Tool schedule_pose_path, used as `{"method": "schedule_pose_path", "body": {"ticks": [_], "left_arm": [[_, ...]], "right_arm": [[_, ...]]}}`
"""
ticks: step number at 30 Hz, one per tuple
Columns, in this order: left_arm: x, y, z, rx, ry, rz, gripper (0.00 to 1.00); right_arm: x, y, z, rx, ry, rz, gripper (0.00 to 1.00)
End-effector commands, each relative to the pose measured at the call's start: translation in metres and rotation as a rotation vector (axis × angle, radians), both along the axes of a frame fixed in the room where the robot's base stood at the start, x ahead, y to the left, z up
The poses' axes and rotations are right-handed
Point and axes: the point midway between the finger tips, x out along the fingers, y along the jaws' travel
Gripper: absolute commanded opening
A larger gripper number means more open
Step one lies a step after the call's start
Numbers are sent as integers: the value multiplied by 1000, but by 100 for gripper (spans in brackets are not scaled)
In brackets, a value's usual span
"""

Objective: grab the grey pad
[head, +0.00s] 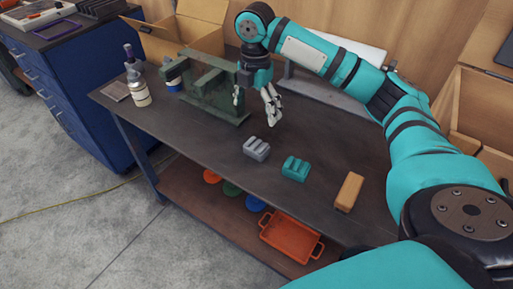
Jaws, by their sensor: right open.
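The grey pad (257,149) is a small ridged block lying on the dark workbench (190,138), left of a teal pad of similar shape (295,168). My right gripper (256,112) hangs from the teal arm, above and behind the grey pad in the picture. Its fingers are apart with nothing between them, and it does not touch the pad. My left gripper is not in the head view.
An orange-tan block (348,192) lies at the bench's right. An orange tray (290,238) is on the lower shelf.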

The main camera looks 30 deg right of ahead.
Motion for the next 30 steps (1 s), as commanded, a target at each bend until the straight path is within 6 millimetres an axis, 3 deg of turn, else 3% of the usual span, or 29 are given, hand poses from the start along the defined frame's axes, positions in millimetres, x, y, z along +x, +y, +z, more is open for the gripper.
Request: {"method": "schedule_pose_path", "body": {"ticks": [9,20,30], "left_arm": [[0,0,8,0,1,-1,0],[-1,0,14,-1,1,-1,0],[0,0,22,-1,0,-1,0]], "right_arm": [[-1,0,-69,-1,3,-2,94],[-2,0,-101,-1,0,-2,94],[-5,0,-144,-1,-1,-1,94]]}}
